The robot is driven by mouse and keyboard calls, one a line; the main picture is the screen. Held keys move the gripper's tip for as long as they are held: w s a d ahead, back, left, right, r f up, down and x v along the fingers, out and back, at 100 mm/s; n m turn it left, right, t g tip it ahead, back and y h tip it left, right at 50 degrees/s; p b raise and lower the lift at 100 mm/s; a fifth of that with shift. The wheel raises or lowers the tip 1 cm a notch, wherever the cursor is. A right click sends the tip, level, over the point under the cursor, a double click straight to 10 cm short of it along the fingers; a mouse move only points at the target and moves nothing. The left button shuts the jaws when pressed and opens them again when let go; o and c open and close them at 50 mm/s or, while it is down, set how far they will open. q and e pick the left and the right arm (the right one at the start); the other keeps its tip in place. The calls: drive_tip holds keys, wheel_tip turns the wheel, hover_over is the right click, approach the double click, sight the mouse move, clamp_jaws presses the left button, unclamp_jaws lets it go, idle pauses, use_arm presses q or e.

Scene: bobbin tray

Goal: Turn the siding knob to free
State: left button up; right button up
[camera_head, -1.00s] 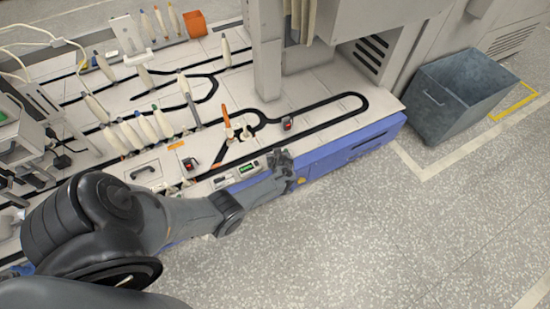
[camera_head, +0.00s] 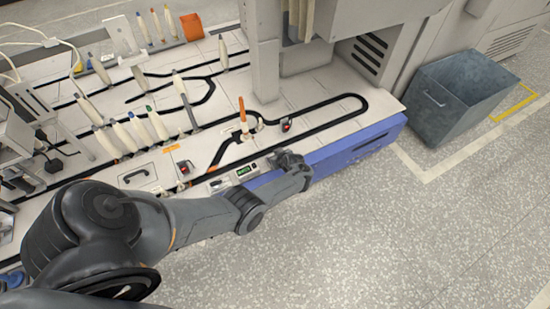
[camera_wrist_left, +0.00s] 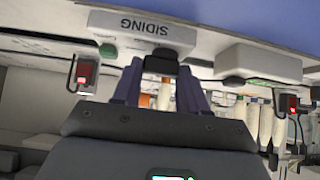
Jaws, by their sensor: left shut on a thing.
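The siding knob (camera_wrist_left: 160,63) is a small black knob below the edge of a pale box marked SIDING (camera_wrist_left: 140,28), upside down in the left wrist view. My left gripper (camera_wrist_left: 160,85) has its dark fingers on either side of the knob and is shut on it. In the head view my left gripper (camera_head: 292,161) is at the front edge of the machine and hides the knob. I cannot read the knob's setting. A green-lit display (camera_head: 243,171) sits just left of the gripper. My right gripper is not in view.
A bobbin with an orange top (camera_head: 242,112) stands on the black track behind the gripper. Red-and-black devices (camera_head: 286,125) stand by the track. Several pale bobbins (camera_head: 140,128) stand at left. A grey bin (camera_head: 460,95) is at right. The floor in front is clear.

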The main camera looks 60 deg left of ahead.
use_arm(q)
drive_tip(key=o, duration=1.1)
drive_tip(key=shift+a, duration=0.1)
drive_tip(key=shift+c, duration=0.2)
drive_tip(key=p+v, duration=0.7)
drive_tip(key=v, duration=0.4)
drive_tip(key=shift+a, duration=0.1)
